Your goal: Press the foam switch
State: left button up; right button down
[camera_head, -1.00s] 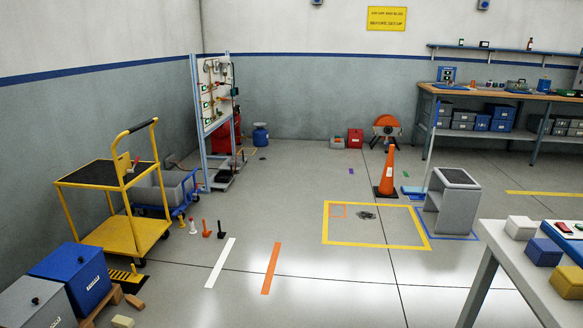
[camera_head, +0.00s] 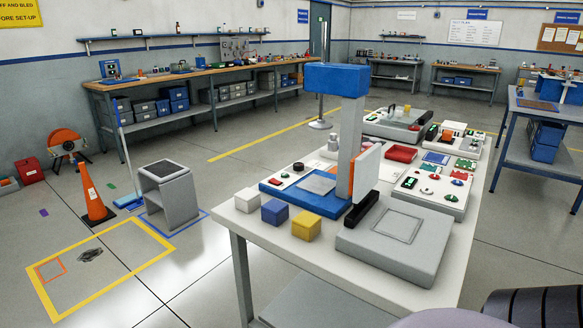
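The foam switch cannot be told apart by name at this distance. A white table (camera_head: 330,268) carries a blue test stand with an upright grey column and a blue head (camera_head: 335,80). A white (camera_head: 247,200), a blue (camera_head: 274,212) and a yellow (camera_head: 306,226) block sit along the table's left edge. A light panel (camera_head: 432,188) with green and red knobs lies right of the stand. Neither gripper is in view.
A grey box with a recessed square (camera_head: 398,225) lies at the table's near side. Left on the floor are a grey step stool (camera_head: 169,195), an orange cone (camera_head: 95,200) and a yellow-taped square (camera_head: 50,305). A blue bench (camera_head: 545,108) stands right. Floor left of the table is mostly clear.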

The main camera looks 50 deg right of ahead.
aim_at(272, 180)
jog(key=i+j+z, duration=0.1)
jog(key=i+z, duration=0.3)
jog(key=i+j+z, duration=0.15)
jog(key=z, duration=0.25)
jog(key=i+j+z, duration=0.25)
jog(key=z, duration=0.15)
jog(key=i+j+z, duration=0.15)
jog(key=j+z, duration=0.25)
jog(key=i+j+z, duration=0.2)
jog(key=j, duration=0.25)
jog(key=j+z, duration=0.25)
jog(key=j, duration=0.25)
jog(key=i+j+z, duration=0.2)
jog(key=j, duration=0.35)
jog(key=k+l, duration=0.05)
